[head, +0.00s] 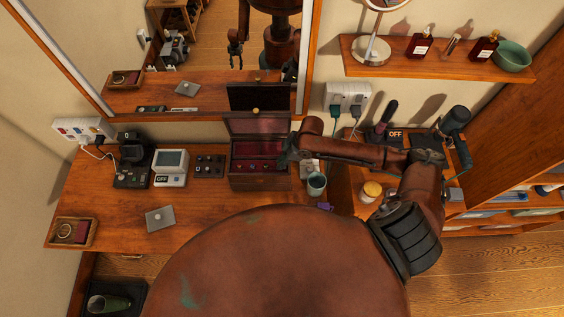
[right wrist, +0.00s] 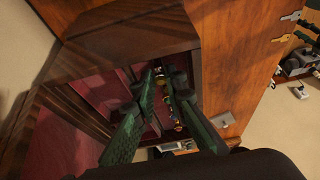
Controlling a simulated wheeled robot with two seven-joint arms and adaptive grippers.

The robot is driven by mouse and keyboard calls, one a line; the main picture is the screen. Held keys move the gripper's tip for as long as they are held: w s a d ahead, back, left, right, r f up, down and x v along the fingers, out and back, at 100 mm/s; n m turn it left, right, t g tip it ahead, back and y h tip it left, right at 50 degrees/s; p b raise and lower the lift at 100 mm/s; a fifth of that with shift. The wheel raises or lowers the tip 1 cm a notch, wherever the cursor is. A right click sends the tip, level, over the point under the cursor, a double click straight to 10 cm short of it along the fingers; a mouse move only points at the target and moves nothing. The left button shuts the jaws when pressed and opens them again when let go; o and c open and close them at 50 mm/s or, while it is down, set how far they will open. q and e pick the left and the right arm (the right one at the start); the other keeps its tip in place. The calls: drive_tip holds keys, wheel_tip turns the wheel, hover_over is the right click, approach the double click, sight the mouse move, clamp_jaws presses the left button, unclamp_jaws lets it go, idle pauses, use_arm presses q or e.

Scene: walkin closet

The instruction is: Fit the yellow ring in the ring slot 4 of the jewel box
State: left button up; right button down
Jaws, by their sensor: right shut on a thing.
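The jewel box (head: 260,182) stands open on the desk, its lid raised against the wall and its inside lined in dark red. My right gripper (head: 286,158) reaches in from the right, over the right side of the box. In the right wrist view its green fingers (right wrist: 162,76) point down into the box. They are shut on a small yellow thing (right wrist: 159,72), seemingly the yellow ring, mostly hidden between the tips. Small colored pieces (right wrist: 174,112) sit in a row beside the fingers. I cannot tell which slot is which. My left gripper shows only as a small mirror reflection.
A green-grey cup (head: 316,184) stands right of the box. A dark tray of small items (head: 209,166) and a small white device (head: 171,167) stand left of it. The raised lid (head: 258,125) bounds the box at the back.

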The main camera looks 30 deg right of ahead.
drive_tip(key=shift+r+p, duration=0.1)
drive_tip(key=shift+p, duration=0.35)
drive_tip(key=shift+f, duration=0.45)
idle(0.9)
drive_tip(key=c, duration=1.9)
unclamp_jaws()
drive_tip(key=v, duration=1.2)
drive_tip(key=shift+a, duration=0.1)
drive_tip(key=shift+s, duration=0.1)
